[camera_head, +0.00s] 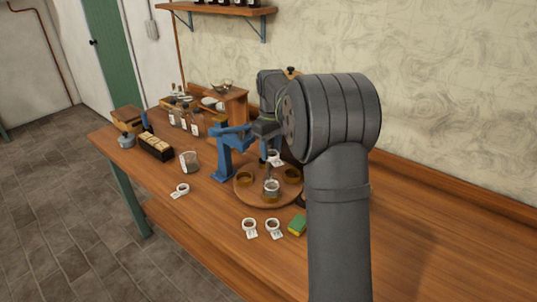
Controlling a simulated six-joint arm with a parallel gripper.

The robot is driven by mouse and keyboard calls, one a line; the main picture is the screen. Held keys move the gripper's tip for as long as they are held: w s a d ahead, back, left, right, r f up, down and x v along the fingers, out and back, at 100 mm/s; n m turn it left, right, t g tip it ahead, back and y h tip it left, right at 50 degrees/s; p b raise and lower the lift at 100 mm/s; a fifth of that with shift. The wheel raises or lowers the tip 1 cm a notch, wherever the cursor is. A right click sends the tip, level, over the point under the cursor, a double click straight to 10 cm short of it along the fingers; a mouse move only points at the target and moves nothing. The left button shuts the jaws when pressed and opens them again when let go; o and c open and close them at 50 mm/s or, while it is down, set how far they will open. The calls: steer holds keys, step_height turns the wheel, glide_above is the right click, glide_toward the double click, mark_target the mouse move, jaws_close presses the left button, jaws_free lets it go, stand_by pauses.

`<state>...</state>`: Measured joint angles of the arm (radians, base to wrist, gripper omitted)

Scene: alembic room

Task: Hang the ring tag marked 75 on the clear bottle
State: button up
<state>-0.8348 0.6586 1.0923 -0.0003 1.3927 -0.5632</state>
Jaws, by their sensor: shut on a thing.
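My gripper (270,147) is above the round wooden stand, partly hidden by my own arm. It is shut on a white ring tag (274,158), held above a small clear bottle (271,188) and apart from it. The tag's number is too small to read. The bottle appears upright on the round wooden stand (257,202). Two more white ring tags, a left one (249,228) and a right one (274,229), lie on the table in front of the stand. Another ring tag (180,190) lies farther left. Their marks are unreadable.
A glass beaker (189,162), brown bottles (184,118) and a dark box (156,146) stand left. A green-yellow sponge (297,225) lies in front. The table's right is clear.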

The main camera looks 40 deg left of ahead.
steer(key=shift+f, duration=4.35)
steer(key=o, duration=1.3)
steer(key=shift+o, duration=0.2)
step_height(320, 180, up, 9)
